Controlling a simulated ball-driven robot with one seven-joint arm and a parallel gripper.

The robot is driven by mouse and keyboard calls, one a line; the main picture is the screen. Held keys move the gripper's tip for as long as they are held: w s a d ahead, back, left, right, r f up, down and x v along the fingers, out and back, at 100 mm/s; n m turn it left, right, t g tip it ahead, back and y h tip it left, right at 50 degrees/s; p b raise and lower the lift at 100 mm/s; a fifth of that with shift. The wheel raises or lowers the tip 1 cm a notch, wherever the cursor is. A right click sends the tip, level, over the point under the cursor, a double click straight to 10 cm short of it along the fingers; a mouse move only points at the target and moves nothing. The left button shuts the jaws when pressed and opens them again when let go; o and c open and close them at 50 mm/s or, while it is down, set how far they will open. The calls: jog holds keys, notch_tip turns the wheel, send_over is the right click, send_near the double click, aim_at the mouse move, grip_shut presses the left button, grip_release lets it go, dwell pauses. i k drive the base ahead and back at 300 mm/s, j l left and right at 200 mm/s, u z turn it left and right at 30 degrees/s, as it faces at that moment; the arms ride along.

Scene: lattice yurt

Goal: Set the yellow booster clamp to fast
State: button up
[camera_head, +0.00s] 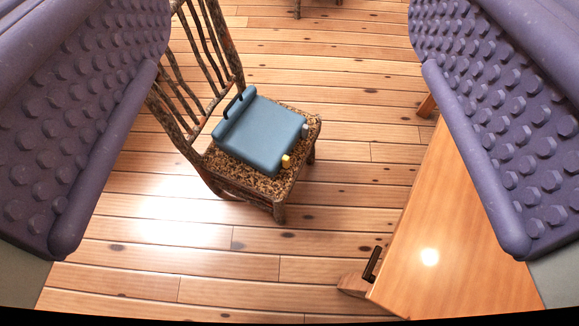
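A blue booster cushion (259,134) lies on the seat of a rustic wooden chair (210,185), left of the picture's middle. A small yellow clamp (286,161) sits at its front right edge, by the seat's edge. A small grey piece (304,130) sits at the cushion's right corner. The clamp is too small to tell which setting it is in. My gripper (290,250) has its two purple, studded fingers wide apart at the left and right of the picture. Nothing is between them up close; the chair is well beyond them.
A wooden table or cabinet top (445,225) with a dark handle (372,264) stands at the lower right, partly behind the right finger. Plank floor (200,240) is clear in front of the chair. Other furniture legs (298,8) show at the top.

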aim_at(286, 159)
jog(key=i+j+z, duration=0.25)
jog(key=i+j, duration=0.25)
jog(key=i+j+z, duration=0.15)
jog(key=j, duration=0.3)
jog(key=i+j+z, duration=0.1)
jog(key=i+j, duration=0.15)
jog(key=i+j+z, duration=0.15)
jog(key=j, duration=0.35)
jog(key=i+j+z, duration=0.1)
jog(key=j, duration=0.3)
jog(key=i+j+z, duration=0.15)
jog(key=j, duration=0.25)
jog(key=i, duration=0.1)
